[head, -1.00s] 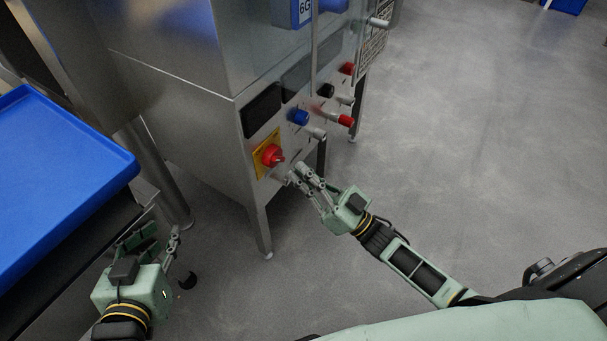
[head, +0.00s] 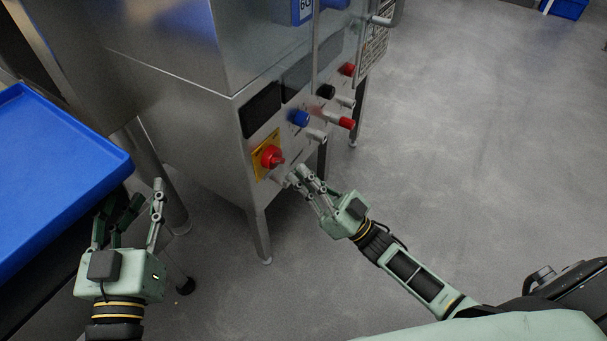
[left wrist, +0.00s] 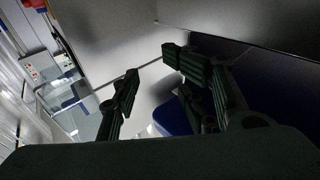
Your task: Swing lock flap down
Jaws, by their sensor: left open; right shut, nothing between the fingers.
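The machine's front panel carries a red rotary switch (head: 271,157) on a yellow plate (head: 258,168). I cannot make out a lock flap for certain in either view. My right gripper (head: 299,175) is shut and empty, its fingertips just right of and below the red switch. Whether the fingertips touch the panel I cannot tell. My left gripper (head: 132,198) is open and empty, beside the blue tray and away from the panel. In the left wrist view its dark green fingers (left wrist: 150,85) are spread with nothing between them.
The steel machine (head: 190,120) stands on legs. More controls line its panel: a blue knob (head: 298,117), a black knob (head: 326,91), and red ones (head: 347,123). A blue tray (head: 60,170) is at the left. The grey floor (head: 470,150) at the right is clear.

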